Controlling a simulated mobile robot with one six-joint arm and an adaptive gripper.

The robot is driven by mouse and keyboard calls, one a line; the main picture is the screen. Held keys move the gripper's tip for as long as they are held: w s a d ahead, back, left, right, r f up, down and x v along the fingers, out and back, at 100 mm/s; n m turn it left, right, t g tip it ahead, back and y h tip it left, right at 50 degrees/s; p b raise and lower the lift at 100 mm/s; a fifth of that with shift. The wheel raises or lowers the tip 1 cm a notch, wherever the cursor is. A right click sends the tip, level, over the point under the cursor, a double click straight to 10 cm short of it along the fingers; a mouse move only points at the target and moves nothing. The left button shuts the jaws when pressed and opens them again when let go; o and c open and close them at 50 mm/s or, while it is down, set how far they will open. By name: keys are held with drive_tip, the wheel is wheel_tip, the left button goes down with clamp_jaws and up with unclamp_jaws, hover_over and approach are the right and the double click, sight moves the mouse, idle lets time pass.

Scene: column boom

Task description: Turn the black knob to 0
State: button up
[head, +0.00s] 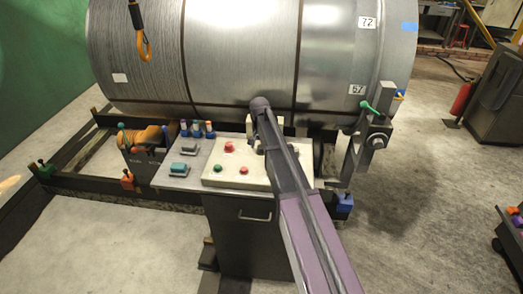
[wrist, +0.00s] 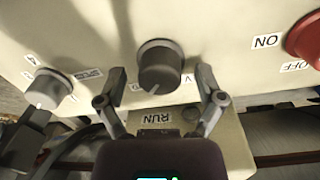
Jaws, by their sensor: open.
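The black knob (wrist: 160,66) sits on a cream panel face (wrist: 95,35) in the wrist view. A small white mark shows at its lower edge. A label with "V" (wrist: 187,79) is partly visible right of the knob, and another label lies to its left, partly behind a finger. I cannot read a 0. My gripper (wrist: 161,80) is open, with one finger on each side of the knob and a visible gap to each. In the head view the knob is not visible, and my arm hides my gripper at the cream control box (head: 222,175).
A lighter grey knob (wrist: 48,88) is left of the black one. A large red button (wrist: 305,42) is at the right, near the "ON" (wrist: 267,41) label. A "RUN" (wrist: 156,118) label is below. A large metal drum (head: 230,55) stands behind the box.

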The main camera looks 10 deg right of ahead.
idle(0.3)
drive_tip(key=c, duration=1.2)
drive_tip(key=shift+o, duration=0.2)
drive_tip(key=shift+n, duration=0.6)
drive_tip(key=n, duration=0.7)
drive_tip(key=shift+f+n, duration=0.1)
drive_tip(key=shift+n, duration=0.2)
drive_tip(key=shift+s, duration=0.1)
drive_tip(key=o, duration=1.2)
drive_tip(key=shift+c, duration=0.2)
